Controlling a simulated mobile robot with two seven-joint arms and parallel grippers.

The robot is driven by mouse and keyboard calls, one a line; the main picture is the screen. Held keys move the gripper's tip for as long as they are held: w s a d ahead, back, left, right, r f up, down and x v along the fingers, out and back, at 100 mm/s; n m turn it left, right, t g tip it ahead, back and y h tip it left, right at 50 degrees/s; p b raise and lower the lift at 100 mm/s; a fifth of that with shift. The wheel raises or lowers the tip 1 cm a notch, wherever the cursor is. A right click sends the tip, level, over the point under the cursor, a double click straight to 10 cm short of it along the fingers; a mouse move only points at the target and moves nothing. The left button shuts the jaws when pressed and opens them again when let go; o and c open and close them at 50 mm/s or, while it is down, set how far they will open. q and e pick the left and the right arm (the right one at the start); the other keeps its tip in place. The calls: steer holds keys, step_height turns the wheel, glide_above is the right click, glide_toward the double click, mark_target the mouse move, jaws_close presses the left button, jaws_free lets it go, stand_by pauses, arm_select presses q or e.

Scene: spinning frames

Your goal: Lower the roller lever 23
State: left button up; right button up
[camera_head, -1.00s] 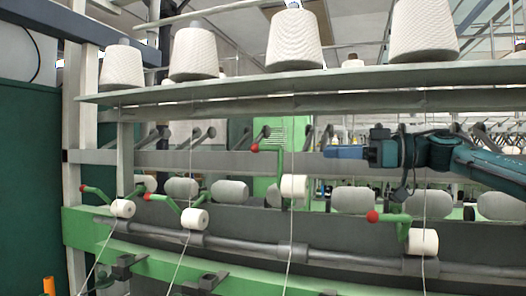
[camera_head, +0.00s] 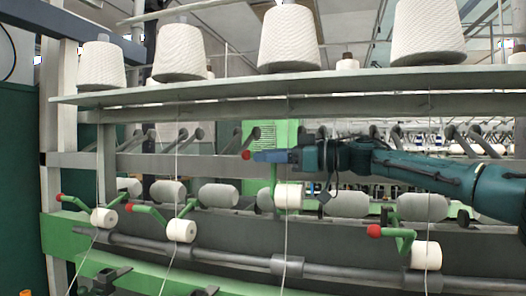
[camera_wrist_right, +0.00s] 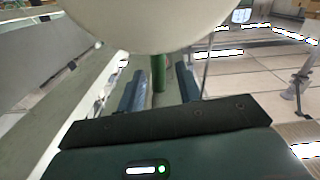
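The raised roller lever is a green bar with a red knob (camera_head: 246,155), standing upright at the middle of the frame, above a white roller (camera_head: 289,196). My right gripper (camera_head: 268,156) reaches in from the right, its fingers pointing left, with the tips close to the red knob. In the right wrist view the fingers (camera_wrist_right: 158,88) are apart, and a green bar (camera_wrist_right: 158,72) shows between or just beyond them. I cannot tell whether they touch it. The red knob is not visible in that view. My left gripper is out of view.
Other levers with red knobs sit low at the left (camera_head: 128,207) and right (camera_head: 374,231). Large white cones (camera_head: 290,38) stand on the shelf (camera_head: 240,88) above. Thin threads hang in front. A big pale rounded form (camera_wrist_right: 155,20) fills the top of the wrist view.

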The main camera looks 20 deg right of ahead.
steer(key=shift+x, duration=0.9)
steer(key=shift+w, duration=0.1)
jaws_close()
